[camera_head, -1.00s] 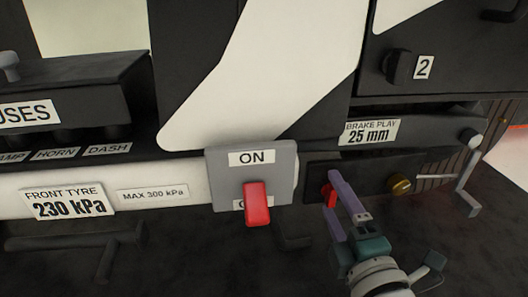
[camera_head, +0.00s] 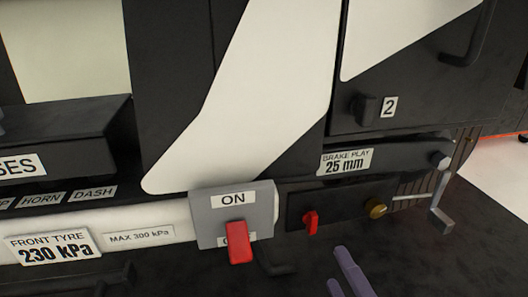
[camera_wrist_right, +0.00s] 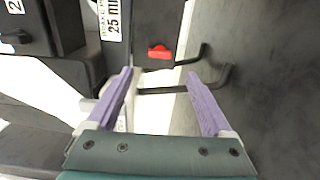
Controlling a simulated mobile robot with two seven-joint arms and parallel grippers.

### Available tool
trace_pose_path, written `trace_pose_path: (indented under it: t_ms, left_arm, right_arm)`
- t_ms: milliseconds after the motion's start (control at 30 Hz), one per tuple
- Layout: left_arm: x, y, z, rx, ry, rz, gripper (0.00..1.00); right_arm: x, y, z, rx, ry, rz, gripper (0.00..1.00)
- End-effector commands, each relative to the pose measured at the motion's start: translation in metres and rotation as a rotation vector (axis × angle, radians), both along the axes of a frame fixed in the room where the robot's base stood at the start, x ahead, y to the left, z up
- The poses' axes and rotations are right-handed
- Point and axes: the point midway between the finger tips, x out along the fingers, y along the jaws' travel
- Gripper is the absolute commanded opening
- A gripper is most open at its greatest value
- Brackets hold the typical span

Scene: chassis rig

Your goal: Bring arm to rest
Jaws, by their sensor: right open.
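My right gripper (camera_head: 348,272) shows only by its purple fingers at the bottom of the head view, below the small red knob (camera_head: 311,222) and apart from it. In the right wrist view the right gripper (camera_wrist_right: 162,95) is open, with nothing between its fingers. The large red switch lever (camera_head: 239,242) on the grey ON plate (camera_head: 262,205) points down, over the lower label. My left gripper is not in view.
A brass knob (camera_head: 377,208) sits right of the red knob. A grey crank (camera_head: 440,190) sticks out at the right. Black bent handles (camera_wrist_right: 215,75) show beyond the fingers in the wrist view. Dark open floor (camera_head: 440,265) lies at lower right.

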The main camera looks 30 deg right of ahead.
Motion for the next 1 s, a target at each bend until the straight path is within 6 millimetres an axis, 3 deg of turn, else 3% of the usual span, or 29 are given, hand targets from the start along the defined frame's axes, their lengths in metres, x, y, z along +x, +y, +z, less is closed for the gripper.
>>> trace_pose_path:
  t_ms: [367,533,667,867,1000]
  left_arm:
    - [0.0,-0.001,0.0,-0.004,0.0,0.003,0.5]
    - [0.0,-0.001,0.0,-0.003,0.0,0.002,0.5]
    - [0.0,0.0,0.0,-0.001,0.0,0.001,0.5]
    - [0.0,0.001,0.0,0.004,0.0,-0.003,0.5]
    - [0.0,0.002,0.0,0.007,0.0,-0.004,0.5]
  right_arm:
    - [0.01,-0.007,-0.005,0.087,0.048,0.017,0.85]
    - [0.029,-0.017,-0.012,0.356,0.2,0.024,0.85]
    - [0.031,-0.015,-0.01,0.601,0.35,-0.025,0.85]
    - [0.002,0.005,0.008,0.949,0.577,-0.197,0.85]
    - [-0.035,0.021,0.028,1.128,0.71,-0.361,0.85]
